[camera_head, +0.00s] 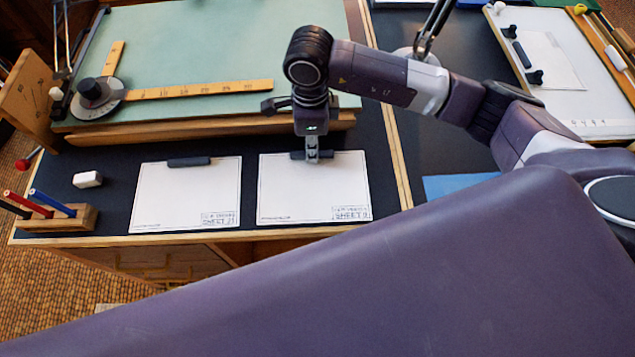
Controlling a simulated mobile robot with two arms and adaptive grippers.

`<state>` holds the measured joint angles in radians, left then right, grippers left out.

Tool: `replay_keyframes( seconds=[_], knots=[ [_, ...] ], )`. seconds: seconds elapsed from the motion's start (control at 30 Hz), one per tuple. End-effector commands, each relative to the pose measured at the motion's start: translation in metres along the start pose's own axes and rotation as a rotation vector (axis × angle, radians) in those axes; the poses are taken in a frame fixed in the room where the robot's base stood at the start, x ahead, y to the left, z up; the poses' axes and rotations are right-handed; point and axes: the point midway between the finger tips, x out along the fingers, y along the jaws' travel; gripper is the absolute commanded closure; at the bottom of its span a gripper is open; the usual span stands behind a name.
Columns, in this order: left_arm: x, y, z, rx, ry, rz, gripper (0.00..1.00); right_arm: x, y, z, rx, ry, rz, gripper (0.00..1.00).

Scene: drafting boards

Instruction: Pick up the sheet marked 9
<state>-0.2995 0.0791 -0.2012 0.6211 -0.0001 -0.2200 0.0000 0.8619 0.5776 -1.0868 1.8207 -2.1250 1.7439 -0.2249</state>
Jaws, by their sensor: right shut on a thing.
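The sheet marked 9 (315,190) is white, with a thin border, a label at its lower right corner and a dark bar (297,155) at its top edge. It appears to lie flat on the dark table top. My right gripper (312,157) points down at the top edge and is shut on the bar of this sheet, hiding the bar's middle. A second, similar white sheet (186,195) with its own dark bar lies to the left, apart from it; its label number is hard to read. My left gripper is not in view.
A green drafting board (200,50) with a wooden T-square (200,90) stands behind the sheets. A white eraser (87,180) and a wooden pen holder (60,220) are at the left. A blue sheet (455,186) and a white board (570,75) are at the right.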

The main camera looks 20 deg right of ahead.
Motion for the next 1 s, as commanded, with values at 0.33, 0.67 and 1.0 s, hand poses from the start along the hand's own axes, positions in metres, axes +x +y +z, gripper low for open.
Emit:
replay_keyframes(
  seconds=[0.33, 0.67, 1.0],
  knots=[
    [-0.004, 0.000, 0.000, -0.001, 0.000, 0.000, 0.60, -0.010, 0.000, 0.000, 0.000, 0.000, -0.001, 1.00],
    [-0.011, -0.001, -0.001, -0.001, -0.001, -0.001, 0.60, -0.022, 0.001, 0.000, -0.001, -0.001, -0.002, 1.00],
    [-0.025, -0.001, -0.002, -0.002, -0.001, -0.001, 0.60, -0.049, 0.005, 0.000, 0.000, 0.000, -0.002, 1.00]
  ],
)
